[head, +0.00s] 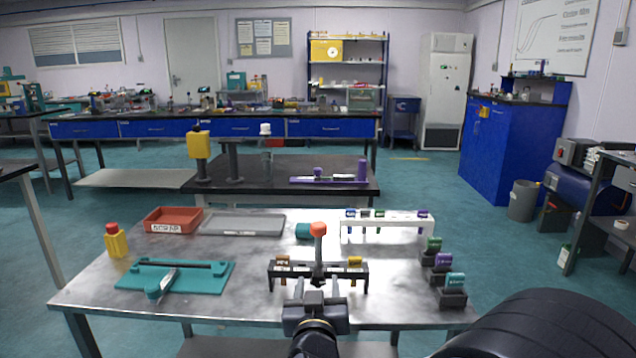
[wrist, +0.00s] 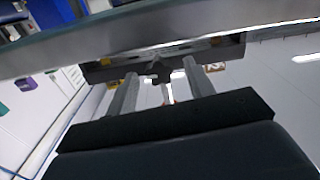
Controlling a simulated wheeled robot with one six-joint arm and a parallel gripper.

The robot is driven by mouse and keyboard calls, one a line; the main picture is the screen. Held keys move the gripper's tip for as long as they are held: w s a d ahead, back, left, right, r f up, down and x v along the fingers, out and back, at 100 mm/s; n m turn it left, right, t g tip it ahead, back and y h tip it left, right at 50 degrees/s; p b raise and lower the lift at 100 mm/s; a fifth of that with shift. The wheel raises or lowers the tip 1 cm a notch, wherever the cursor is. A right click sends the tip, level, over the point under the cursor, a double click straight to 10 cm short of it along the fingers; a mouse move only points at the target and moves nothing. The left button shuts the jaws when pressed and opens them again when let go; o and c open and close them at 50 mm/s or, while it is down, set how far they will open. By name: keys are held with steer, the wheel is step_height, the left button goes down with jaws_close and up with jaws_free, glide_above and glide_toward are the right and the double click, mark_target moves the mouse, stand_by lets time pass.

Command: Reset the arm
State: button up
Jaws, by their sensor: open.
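A dark star-shaped knob (wrist: 158,72) shows beyond the fingers in that view. Whether the fingers touch the fixture cannot be told.
The table holds a red scrap tray (head: 172,220), grey tray (head: 240,224), teal cutting board (head: 172,276), yellow bottle (head: 116,241), white rack (head: 388,226) and several small colored-tag holders (head: 453,298). A black bench (head: 270,183) stands behind.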

steer(key=n+p, duration=0.2)
steer(key=n, duration=0.2)
steer(key=shift+r+p, duration=0.2)
steer(key=shift+p, duration=0.15)
steer(key=shift+f+n+p, duration=0.2)
steer(key=shift+n+p, duration=0.45)
steer(key=shift+n, duration=0.65)
steer(key=shift+d, duration=0.1)
